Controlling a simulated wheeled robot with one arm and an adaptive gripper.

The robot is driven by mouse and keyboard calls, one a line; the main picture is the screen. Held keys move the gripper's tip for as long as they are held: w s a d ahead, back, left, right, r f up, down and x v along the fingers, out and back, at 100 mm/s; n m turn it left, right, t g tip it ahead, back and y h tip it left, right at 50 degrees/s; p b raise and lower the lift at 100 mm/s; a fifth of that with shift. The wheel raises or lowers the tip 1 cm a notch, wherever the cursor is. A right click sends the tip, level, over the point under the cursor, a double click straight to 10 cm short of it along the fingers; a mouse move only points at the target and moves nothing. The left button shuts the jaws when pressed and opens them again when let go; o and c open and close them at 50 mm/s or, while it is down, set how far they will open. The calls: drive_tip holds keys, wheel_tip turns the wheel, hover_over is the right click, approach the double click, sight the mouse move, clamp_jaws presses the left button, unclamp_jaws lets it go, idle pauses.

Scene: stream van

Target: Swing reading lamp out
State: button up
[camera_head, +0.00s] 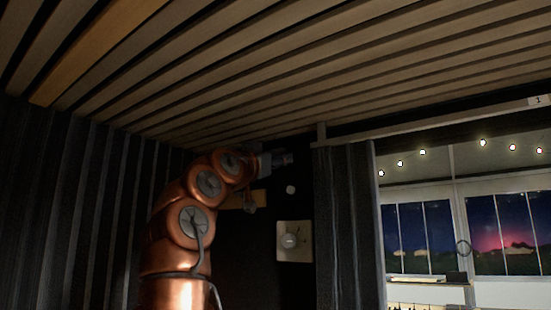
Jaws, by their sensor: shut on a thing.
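My copper-coloured arm rises in front of the dark back wall and bends to the right near the ceiling. My gripper (282,159) is at its end, small and dark, close to the wall below the slatted ceiling. It is shut on what appears to be the reading lamp, which is too dark and small to make out there. A small pale round thing (290,189) shows on the wall just below the gripper; I cannot tell whether it is part of the lamp.
A pale square panel with a round knob (294,241) is on the wall below. A dark curtain (348,230) hangs to the right, beside an opening with windows (424,237) and string lights. The slatted ceiling (300,65) is close above my arm. Dark ribbed cloth or panelling (60,210) covers the left.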

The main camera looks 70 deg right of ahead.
drive_tip(key=shift+r, duration=0.2)
drive_tip(key=y+p, duration=0.1)
drive_tip(key=p, duration=0.2)
drive_tip(key=shift+r, duration=0.25)
drive_tip(key=shift+a+f+y+p, duration=0.1)
drive_tip(key=shift+y+p, duration=0.2)
drive_tip(key=shift+f, duration=0.1)
drive_tip(key=o, duration=1.1)
drive_tip(key=shift+o, duration=0.2)
drive_tip(key=v, duration=1.2)
